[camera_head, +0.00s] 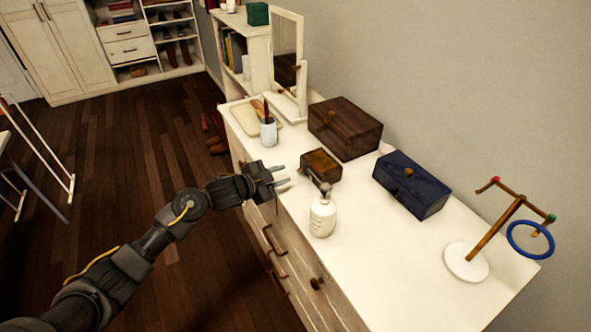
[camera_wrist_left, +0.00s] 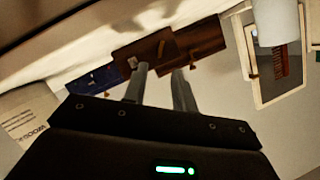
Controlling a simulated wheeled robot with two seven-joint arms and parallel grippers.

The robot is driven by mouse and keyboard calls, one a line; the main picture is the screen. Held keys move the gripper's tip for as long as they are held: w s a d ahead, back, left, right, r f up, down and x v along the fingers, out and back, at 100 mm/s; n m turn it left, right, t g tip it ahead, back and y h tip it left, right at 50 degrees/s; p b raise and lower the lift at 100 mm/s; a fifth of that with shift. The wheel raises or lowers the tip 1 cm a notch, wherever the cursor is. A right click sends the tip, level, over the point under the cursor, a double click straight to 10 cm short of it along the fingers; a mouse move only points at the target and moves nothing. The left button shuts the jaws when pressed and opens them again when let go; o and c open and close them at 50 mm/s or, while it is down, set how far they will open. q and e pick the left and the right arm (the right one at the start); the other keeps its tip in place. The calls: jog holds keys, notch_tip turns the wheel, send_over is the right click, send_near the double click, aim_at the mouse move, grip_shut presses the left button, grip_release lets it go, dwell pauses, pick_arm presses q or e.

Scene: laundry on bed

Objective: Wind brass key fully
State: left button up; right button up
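A small brown wooden box (camera_head: 321,164) with brass-coloured trim sits on the white dresser top. It also shows in the left wrist view (camera_wrist_left: 137,50), beyond my fingertips. A small brass-coloured piece (camera_wrist_left: 161,48) shows there against the brown boxes; I cannot tell whether it is the key. My left gripper (camera_head: 285,178) is open and empty, just left of the small box and apart from it, near the dresser's front edge. Its two separated fingers also show in the left wrist view (camera_wrist_left: 160,88). My right gripper is not in view.
A white pump bottle (camera_head: 322,217) stands close in front of the small box. A larger dark wooden box (camera_head: 345,127) and a navy box (camera_head: 411,187) stand behind. A cup (camera_head: 268,134) holds brushes. A stand (camera_head: 466,262) with a blue ring is at right. The front right dresser top is clear.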

aim_at(298, 170)
pick_arm(q)
jog(key=x, duration=0.6)
jog(key=shift+w+d+f, duration=0.1)
jog(key=shift+w+d, duration=0.1)
jog(key=shift+d, duration=0.05)
jog(key=shift+c, duration=0.5)
grip_shut()
